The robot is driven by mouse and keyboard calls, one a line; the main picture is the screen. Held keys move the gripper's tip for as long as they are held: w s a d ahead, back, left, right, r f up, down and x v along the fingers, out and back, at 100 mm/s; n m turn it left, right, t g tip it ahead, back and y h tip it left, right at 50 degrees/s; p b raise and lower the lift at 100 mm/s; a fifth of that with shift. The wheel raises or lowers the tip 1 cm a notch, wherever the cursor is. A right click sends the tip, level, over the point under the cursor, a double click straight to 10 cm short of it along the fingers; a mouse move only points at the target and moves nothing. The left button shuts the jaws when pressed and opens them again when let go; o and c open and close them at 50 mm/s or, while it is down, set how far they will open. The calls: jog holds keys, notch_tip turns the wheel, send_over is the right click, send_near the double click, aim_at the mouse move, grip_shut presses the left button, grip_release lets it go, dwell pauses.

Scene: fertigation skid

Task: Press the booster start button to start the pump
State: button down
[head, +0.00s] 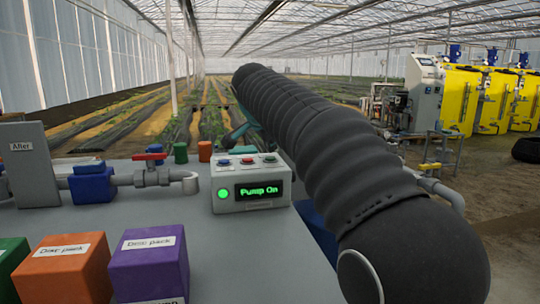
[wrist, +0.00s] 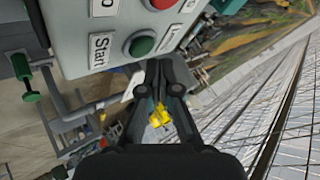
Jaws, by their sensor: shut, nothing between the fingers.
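The grey control box (head: 250,184) stands on the bench, with a lit green lamp (head: 223,194) and a display (head: 262,190) reading "Pump On". Blue, red and green buttons sit on its top. In the wrist view the green start button (wrist: 140,44) lies beside a "Start" label, and a red button (wrist: 160,3) is cut off at the top edge. My gripper (wrist: 164,66) is shut and empty, its fingertips just below the green button in the picture. Whether they touch the box cannot be told. In the head view my dark arm hides most of the gripper.
Purple (head: 150,263), orange (head: 65,268) and green boxes stand at the bench's front left. A pipe with a red-handled valve (head: 150,157) and a grey "After" panel (head: 31,165) are left of the control box. Yellow tanks (head: 495,100) stand far right.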

aim_at(270, 158)
dwell(0.3)
notch_tip(270, 158, up, 5)
jog(key=p, duration=0.4)
dwell(0.7)
